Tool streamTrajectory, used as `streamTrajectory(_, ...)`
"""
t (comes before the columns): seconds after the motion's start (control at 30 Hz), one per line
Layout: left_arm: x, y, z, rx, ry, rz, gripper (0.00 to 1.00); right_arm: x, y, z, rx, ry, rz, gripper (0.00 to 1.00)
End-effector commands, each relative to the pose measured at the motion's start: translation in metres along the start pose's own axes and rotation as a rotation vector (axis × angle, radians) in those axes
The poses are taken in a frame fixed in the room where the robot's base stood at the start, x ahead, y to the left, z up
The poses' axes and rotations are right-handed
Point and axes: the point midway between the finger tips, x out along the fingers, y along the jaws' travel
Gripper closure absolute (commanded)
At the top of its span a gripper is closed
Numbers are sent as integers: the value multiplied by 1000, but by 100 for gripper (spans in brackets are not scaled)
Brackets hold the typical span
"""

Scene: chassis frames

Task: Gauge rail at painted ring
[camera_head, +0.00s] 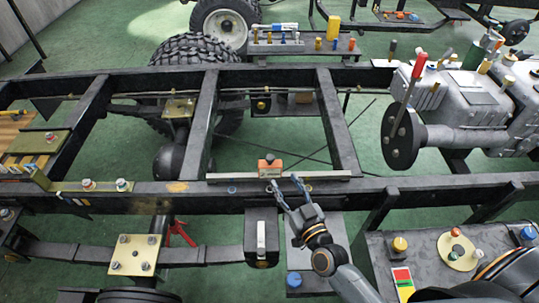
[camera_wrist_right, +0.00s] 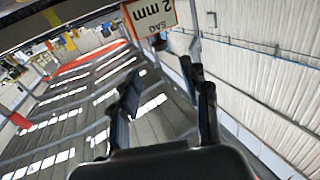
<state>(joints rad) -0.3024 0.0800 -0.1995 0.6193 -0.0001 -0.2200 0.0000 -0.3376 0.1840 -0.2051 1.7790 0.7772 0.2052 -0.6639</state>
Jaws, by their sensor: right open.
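The chassis rail (camera_head: 400,184) is a long dark beam running across the middle of the head view. An orange gauge block (camera_head: 269,166) stands on a pale flat strip (camera_head: 300,175) along the rail. The right wrist view shows an orange plate marked "2 mm" (camera_wrist_right: 153,14) beyond the fingertips. My left gripper is not in view.
A grey engine (camera_head: 470,100) with a black flange stands at the right. A parts tray (camera_head: 300,46) is behind the frame. A dark bench (camera_head: 440,260) with small parts lies front right. Crossmembers (camera_head: 202,125) divide the frame, with open green floor between.

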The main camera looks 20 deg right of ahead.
Motion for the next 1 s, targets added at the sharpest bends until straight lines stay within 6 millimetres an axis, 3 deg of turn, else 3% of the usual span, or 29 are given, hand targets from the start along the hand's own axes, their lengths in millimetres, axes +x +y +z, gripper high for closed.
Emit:
streamTrajectory(0.17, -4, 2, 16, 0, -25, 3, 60, 42, 0, -2, 0, 3, -1, 54)
streamTrajectory(0.5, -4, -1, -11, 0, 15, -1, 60, 98, -1, 0, 0, 1, -2, 54)
streamTrajectory(0.93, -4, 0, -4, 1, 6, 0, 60, 107, -1, 0, 1, -1, -1, 54)
streamTrajectory(1.0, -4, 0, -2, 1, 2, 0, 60, 107, -1, 0, 0, -1, -1, 66)
